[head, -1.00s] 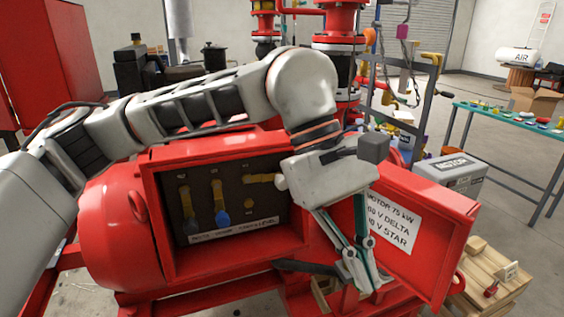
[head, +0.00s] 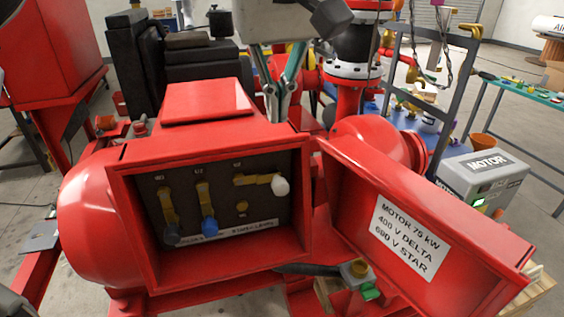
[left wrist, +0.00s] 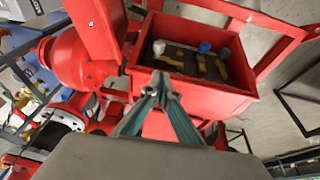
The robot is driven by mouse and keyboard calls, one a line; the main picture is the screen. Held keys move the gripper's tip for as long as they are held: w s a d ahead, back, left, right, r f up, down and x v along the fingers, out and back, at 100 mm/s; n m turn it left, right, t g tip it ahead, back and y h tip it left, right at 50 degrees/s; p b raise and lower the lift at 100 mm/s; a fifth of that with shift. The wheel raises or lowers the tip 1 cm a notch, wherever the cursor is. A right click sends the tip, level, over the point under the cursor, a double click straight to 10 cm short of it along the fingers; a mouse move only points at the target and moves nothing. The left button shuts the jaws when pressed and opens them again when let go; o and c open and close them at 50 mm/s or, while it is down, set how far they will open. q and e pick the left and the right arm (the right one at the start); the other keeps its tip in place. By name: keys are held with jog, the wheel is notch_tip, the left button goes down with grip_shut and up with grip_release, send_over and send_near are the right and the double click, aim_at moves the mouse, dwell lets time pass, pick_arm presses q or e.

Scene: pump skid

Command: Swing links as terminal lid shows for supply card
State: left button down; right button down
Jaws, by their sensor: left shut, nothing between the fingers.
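The red terminal box (head: 210,265) is open in the head view. Its lid (head: 345,190) is swung out to the right and bears a label reading MOTOR 75 kW, 400 V DELTA, 690 V STAR. Inside are three brass links. The left link (head: 167,205) hangs upright with a dark knob at its bottom. The middle link (head: 204,196) hangs upright with a blue knob (head: 209,226). The right link (head: 251,180) lies level with a white knob (head: 280,186) at its right end. My left gripper (head: 275,115) is shut and empty, behind the box's top edge; its tips (left wrist: 160,85) show beside the box. No supply card is identifiable.
A grey MOTOR case (head: 484,180) with a small green display stands at the right. Red pipework (head: 350,100) rises behind the box. The space before the box is clear.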

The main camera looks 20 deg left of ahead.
pick_arm(q)
send_near(280, 181)
jog(key=x, duration=0.5)
jog(key=shift+w+a, duration=0.15)
jog(key=shift+a, duration=0.25)
jog(key=shift+w+d+f, duration=0.1)
jog(key=shift+f, duration=0.65)
pick_arm(e)
jog(key=shift+f, duration=0.2)
pick_arm(q)
jog(key=shift+f, duration=0.1)
jog(key=shift+w+d+f, duration=0.1)
jog(key=shift+d, duration=0.05)
pick_arm(e)
jog(key=shift+w+d, duration=0.25)
jog(key=shift+d, duration=0.3)
